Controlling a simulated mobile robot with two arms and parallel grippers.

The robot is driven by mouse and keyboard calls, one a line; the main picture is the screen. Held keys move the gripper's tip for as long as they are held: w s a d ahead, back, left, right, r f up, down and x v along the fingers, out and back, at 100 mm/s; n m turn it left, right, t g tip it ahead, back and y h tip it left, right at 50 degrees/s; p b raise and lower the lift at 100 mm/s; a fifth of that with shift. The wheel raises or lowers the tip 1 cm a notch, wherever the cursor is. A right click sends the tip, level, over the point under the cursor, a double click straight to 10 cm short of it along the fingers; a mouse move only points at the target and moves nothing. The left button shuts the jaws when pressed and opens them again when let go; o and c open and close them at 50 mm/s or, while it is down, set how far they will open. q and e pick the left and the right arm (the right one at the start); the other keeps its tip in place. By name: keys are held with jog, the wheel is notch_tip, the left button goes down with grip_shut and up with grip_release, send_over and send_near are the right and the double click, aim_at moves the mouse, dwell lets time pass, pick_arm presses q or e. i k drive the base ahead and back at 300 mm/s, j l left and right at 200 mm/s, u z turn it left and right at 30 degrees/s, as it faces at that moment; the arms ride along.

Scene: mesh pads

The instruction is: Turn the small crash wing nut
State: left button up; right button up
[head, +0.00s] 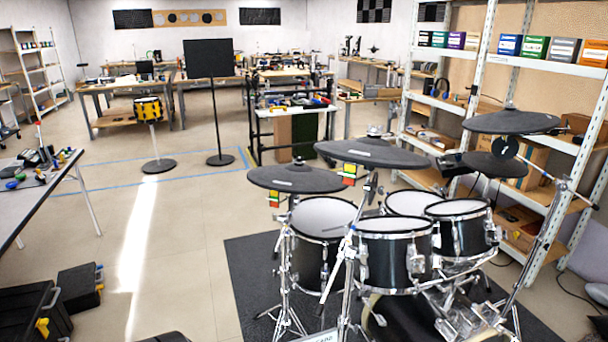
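An electronic drum kit with dark cymbals stands on a dark mat (250,290). The left cymbal (275,178), the middle cymbal (345,152) and the large right cymbal (535,122) each have a small fitting at the centre top. The middle cymbal's fitting (375,131) looks silvery and sits on its post; a wing shape is too small to make out. A smaller dark cymbal or pad (510,168) hangs under the right one. I cannot tell by sight which is the small crash. Neither of my grippers shows.
White-headed drums (395,225) and chrome stands crowd below the cymbals. A shelving unit (480,55) stands behind on the right. A table (35,195) with tools and black cases (80,287) are at left. The floor (180,250) left of the mat is open.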

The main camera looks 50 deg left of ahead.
aim_at(374, 133)
jog(key=u, duration=1.25)
